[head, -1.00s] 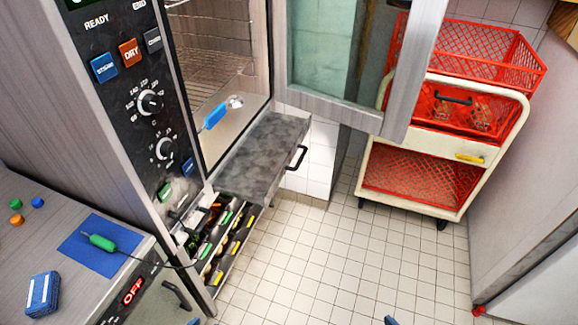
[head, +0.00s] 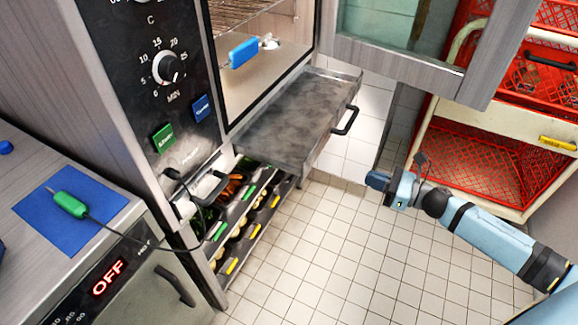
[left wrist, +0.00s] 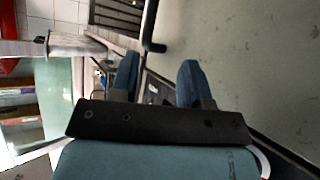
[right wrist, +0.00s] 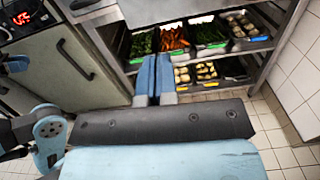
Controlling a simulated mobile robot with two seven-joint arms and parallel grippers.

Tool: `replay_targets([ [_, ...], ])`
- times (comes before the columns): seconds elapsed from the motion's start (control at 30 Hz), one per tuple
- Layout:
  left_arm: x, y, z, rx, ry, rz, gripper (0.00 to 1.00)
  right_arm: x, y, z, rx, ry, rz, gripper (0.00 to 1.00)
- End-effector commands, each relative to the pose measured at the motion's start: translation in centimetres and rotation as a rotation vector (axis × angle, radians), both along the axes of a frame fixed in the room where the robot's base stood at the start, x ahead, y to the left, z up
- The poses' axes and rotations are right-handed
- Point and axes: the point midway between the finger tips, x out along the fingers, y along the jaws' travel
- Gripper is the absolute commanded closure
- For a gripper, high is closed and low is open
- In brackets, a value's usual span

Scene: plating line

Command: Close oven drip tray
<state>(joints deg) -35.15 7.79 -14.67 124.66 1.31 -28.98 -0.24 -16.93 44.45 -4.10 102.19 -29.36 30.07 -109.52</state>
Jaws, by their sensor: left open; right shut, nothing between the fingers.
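The oven drip tray (head: 290,120) is a flat grey metal tray. It is pulled out below the oven chamber and has a black handle (head: 346,120) on its front edge. My right gripper (head: 377,181) is shut and empty, in front of the tray and a little right of and below the handle in the head view. Its blue fingers also show together in the right wrist view (right wrist: 155,75), in front of the food pans. My left gripper (left wrist: 158,80) is open and empty in the left wrist view. It is out of the head view.
The oven door (head: 400,50) stands open at upper right. Below the tray, several pans of vegetables (head: 245,225) sit on a rack. A red-basket cart (head: 465,160) stands at right. A counter with a blue mat (head: 70,220) is at left. The tiled floor (head: 320,260) is clear.

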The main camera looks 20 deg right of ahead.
Motion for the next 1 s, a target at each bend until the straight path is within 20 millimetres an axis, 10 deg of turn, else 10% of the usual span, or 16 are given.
replay_targets([
  [1.0,0.0,0.0,-0.2,-0.005,-0.006,0.0,0.57,10.5,8.7,0.1,-0.036,-0.028,0.012,1.0],
])
